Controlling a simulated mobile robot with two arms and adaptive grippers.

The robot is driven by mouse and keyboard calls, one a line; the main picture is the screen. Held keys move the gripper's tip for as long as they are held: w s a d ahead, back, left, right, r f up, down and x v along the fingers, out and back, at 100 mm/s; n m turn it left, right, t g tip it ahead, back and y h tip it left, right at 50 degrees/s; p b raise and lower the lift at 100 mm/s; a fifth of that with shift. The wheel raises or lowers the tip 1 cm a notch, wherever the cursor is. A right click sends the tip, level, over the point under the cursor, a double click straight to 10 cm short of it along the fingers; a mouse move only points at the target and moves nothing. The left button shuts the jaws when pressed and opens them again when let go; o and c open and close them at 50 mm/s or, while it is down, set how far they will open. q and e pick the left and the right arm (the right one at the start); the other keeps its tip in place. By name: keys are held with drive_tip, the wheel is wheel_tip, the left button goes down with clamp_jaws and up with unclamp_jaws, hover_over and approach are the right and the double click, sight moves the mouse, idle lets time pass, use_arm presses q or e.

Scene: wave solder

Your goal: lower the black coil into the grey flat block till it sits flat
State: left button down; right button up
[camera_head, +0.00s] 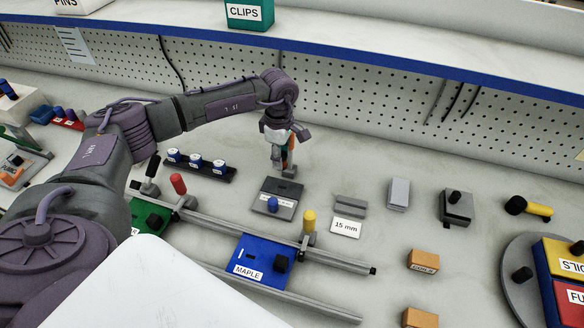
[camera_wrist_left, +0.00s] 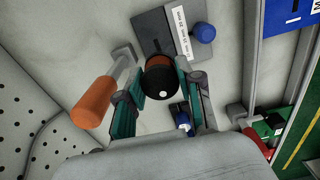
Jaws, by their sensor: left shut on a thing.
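The black coil (camera_wrist_left: 161,82) is a short dark cylinder with a copper-brown band and a white dot on its near end. My left gripper (camera_head: 286,160) has it between its two fingers, which also show in the left wrist view (camera_wrist_left: 160,80). The grey flat block (camera_head: 265,208) lies on the bench just below and in front of this gripper. In the wrist view the block (camera_wrist_left: 150,32) is partly behind the coil. It bears a white label and a blue knob (camera_head: 272,204). The coil looks apart from the block, but the gap is hard to judge. My right gripper is not in view.
A rail with a yellow-topped clamp (camera_head: 309,221) and a blue MAPLE plate (camera_head: 252,262) are in front. A dark rack of blue-topped parts (camera_head: 196,163) stands left. Grey blocks (camera_head: 398,194) stand right; the pegboard is behind.

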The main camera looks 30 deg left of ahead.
use_arm(q)
drive_tip(key=shift+w+a+f, duration=0.1)
drive_tip(key=shift+w, duration=0.15)
drive_tip(key=shift+f+b, duration=0.4)
drive_tip(key=shift+b, duration=0.05)
drive_tip(key=shift+f+b, duration=0.6)
drive_tip(key=shift+f, duration=0.1)
wheel_tip(320, 180, down, 3)
drive_tip(key=shift+r+b, duration=0.1)
drive_tip(key=shift+b, duration=1.05)
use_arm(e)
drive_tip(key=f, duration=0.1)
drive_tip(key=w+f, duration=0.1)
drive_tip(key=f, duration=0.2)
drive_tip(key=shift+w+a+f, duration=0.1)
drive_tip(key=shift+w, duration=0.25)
use_arm(q)
drive_tip(key=shift+f, duration=0.2)
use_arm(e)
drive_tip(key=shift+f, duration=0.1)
